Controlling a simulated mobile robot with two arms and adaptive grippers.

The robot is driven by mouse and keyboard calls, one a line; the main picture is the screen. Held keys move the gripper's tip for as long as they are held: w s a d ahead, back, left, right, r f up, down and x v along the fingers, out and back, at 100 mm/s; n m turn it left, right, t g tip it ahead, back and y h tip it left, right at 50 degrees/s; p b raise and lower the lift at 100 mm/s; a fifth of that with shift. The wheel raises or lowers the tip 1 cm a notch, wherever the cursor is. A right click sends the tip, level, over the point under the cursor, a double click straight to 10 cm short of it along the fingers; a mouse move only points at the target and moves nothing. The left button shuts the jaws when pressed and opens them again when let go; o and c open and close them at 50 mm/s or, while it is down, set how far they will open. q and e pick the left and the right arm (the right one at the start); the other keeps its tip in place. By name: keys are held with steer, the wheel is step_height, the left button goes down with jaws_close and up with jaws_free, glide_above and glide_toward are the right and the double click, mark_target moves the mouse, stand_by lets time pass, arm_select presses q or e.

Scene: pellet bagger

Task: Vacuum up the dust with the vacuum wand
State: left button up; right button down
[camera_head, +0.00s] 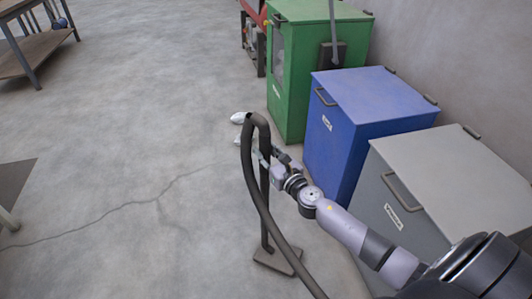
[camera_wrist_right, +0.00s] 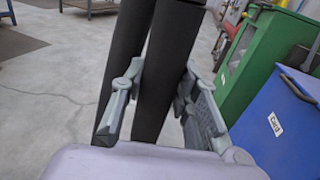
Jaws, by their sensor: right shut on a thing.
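The vacuum wand (camera_head: 264,205) is a dark upright tube with a flat floor head (camera_head: 278,261) down on the concrete. A dark hose (camera_head: 262,200) bends over from its top and runs down toward the bottom of the head view. My right gripper (camera_head: 265,158) is shut around the upper part of the wand; the right wrist view shows its fingers (camera_wrist_right: 163,74) on either side of the dark tube (camera_wrist_right: 160,65). Small white patches (camera_head: 239,118) lie on the floor behind the wand, partly hidden by it; I cannot tell if they are the dust. My left gripper is not in view.
Green (camera_head: 290,75), blue (camera_head: 365,120) and grey (camera_head: 440,185) bins stand in a row along the right wall, close to my right arm. A workbench (camera_head: 35,45) stands at the far left. The cracked floor (camera_head: 130,150) at left and middle is clear.

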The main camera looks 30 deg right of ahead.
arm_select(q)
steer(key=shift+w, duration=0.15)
arm_select(e)
steer(key=shift+w+r, duration=0.1)
steer(key=shift+r, duration=0.05)
steer(key=shift+w+a+r, duration=0.1)
steer(key=shift+w, duration=0.1)
arm_select(q)
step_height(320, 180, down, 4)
steer(key=p, duration=0.1)
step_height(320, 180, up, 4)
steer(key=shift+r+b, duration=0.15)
steer(key=shift+b, duration=0.35)
arm_select(e)
steer(key=w+a+r, duration=0.2)
steer(key=w+a, duration=0.7)
steer(key=w, duration=0.5)
steer(key=shift+w+a, duration=0.25)
steer(key=shift+a, duration=0.15)
steer(key=shift+s+a+f, duration=0.1)
